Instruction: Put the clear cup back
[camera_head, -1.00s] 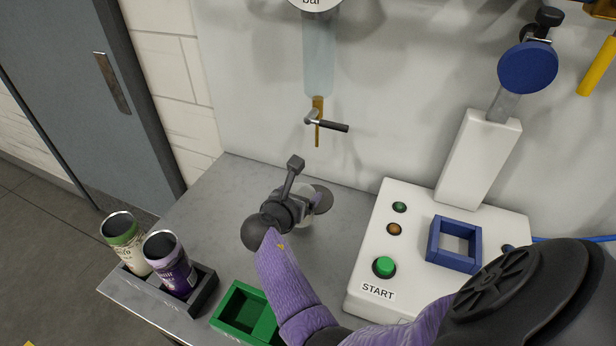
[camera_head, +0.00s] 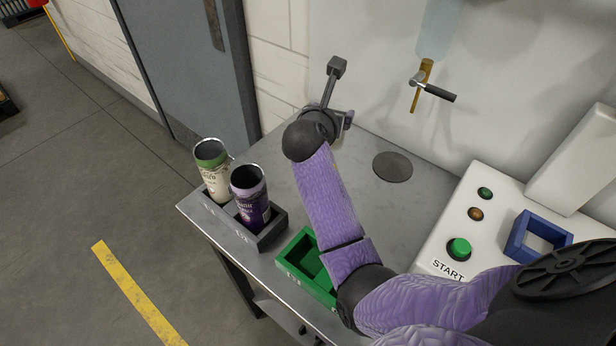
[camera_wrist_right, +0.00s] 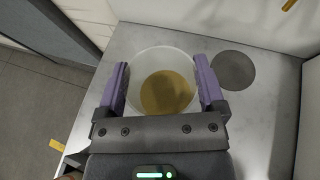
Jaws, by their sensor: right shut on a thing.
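The clear cup (camera_wrist_right: 150,59) shows in the right wrist view, with an amber-brown round area inside it, seen from above. My right gripper (camera_wrist_right: 160,72) is shut on the cup, with one purple-sided finger on each side of it. In the head view my right gripper (camera_head: 343,119) is over the far left part of the metal table, left of the dark round disc (camera_head: 393,167). There the cup is mostly hidden by the gripper. I cannot tell whether the cup touches the table. My left gripper is not in view.
Two cans, one green-and-cream (camera_head: 215,178) and one purple (camera_head: 252,205), stand in a dark holder (camera_head: 272,232) at the table's left edge. A green tray (camera_head: 296,262) lies beside my arm. The START machine (camera_head: 440,238) is at right, and a tap (camera_head: 424,85) hangs above.

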